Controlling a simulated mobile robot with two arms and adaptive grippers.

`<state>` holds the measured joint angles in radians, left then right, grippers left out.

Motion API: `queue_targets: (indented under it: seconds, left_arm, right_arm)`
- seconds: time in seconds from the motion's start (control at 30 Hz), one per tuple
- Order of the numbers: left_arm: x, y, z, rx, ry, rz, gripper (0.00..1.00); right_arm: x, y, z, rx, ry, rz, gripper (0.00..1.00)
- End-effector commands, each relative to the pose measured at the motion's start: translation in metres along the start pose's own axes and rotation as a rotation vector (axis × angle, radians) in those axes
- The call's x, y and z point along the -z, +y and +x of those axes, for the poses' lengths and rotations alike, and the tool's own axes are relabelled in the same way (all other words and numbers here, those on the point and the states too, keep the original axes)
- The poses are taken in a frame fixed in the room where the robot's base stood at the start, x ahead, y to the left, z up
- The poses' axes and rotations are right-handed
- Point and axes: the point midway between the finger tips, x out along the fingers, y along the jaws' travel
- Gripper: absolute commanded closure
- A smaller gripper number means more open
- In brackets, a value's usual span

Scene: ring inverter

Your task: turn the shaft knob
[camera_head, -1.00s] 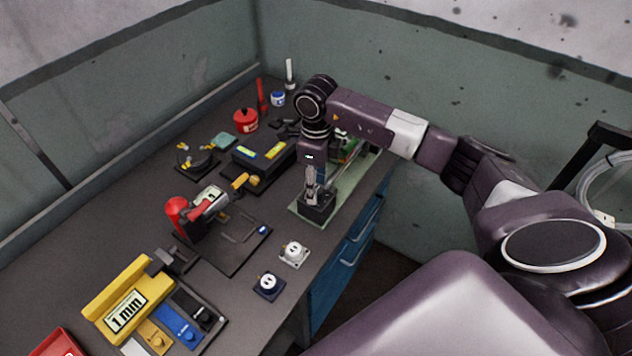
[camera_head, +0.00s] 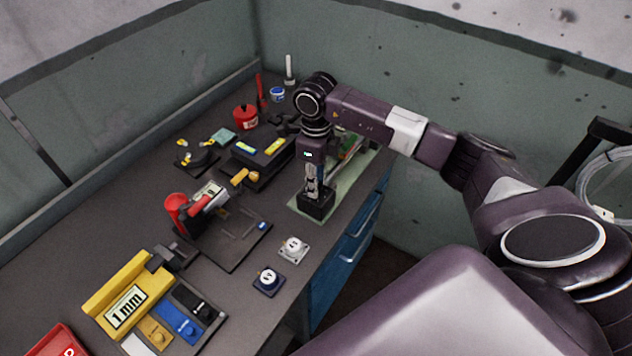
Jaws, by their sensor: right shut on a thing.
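My right gripper (camera_head: 313,193) points straight down at a small black block (camera_head: 318,209) on the pale green mat (camera_head: 345,191) at the right edge of the bench. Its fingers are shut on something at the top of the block. I take this for the shaft knob, but the fingers and wrist hide it. A green and red part (camera_head: 351,148) lies on the mat behind the wrist, partly covered by my arm. My left gripper is not in view.
A white round socket (camera_head: 293,248) and a dark blue one (camera_head: 268,281) stand near the front edge.

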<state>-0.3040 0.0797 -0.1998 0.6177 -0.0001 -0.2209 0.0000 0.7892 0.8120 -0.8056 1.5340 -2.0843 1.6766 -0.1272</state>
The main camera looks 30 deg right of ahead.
Motion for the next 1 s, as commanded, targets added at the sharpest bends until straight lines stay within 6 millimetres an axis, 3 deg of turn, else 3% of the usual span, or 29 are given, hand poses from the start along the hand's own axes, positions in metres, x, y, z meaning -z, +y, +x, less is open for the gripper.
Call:
queue_targets:
  seconds: [1.0]
  left_arm:
    - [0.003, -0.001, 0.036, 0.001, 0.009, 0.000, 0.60]
  right_arm:
    - [0.000, -0.002, -0.001, 0.003, -0.004, 0.701, 0.99]
